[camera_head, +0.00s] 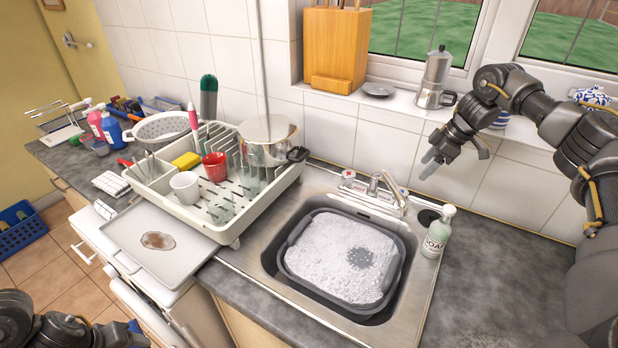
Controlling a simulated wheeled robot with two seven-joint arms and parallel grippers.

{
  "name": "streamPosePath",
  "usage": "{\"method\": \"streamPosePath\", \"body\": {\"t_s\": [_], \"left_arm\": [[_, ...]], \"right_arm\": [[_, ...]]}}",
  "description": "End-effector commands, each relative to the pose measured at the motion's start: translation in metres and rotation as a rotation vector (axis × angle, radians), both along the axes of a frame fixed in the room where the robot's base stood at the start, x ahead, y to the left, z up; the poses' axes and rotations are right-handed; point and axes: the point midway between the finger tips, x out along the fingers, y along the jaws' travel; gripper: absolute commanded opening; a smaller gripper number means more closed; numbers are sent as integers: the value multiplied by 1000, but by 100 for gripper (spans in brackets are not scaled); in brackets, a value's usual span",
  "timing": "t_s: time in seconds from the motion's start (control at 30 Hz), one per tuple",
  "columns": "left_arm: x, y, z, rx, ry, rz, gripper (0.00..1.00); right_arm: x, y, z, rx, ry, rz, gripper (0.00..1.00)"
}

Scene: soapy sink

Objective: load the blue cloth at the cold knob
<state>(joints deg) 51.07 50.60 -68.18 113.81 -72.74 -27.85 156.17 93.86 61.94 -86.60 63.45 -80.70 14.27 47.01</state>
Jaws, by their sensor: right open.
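The tap (375,186) stands behind the sink, with a knob at its left side (348,175) that has a red mark and another knob at its right side (404,191). I take the right one as the cold knob, but its marking is too small to read. I cannot make out a blue cloth for certain; a small blue patch (135,326) shows at the bottom left beside my left arm. My right gripper (457,163) is open and empty, above and to the right of the tap, in front of the tiles. My left gripper's fingers are not clear at the bottom left edge.
A grey basin (293,233) of foam with a grey speckled patch sits in the sink (257,257). A soap bottle (438,232) stands right of it. A dish rack (230,230) with cups and a pot is at left. The right counter (500,270) is clear.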

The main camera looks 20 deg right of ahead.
Motion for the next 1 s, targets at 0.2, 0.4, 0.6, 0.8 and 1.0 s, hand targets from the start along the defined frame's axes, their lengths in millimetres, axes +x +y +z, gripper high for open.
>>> {"method": "streamPosePath", "body": {"t_s": [0.2,0.4,0.6,0.8,1.0], "left_arm": [[0,0,2,0,0,-1,43],[0,0,13,0,0,-1,43],[0,0,26,0,0,-1,43],[0,0,34,0,0,-1,43],[0,0,37,0,0,-1,43]], "right_arm": [[2,2,-4,0,1,1,65],[8,11,-30,0,5,4,65],[18,21,-67,-1,5,2,65],[27,30,-96,1,2,2,65],[31,34,-109,0,0,1,65]]}}
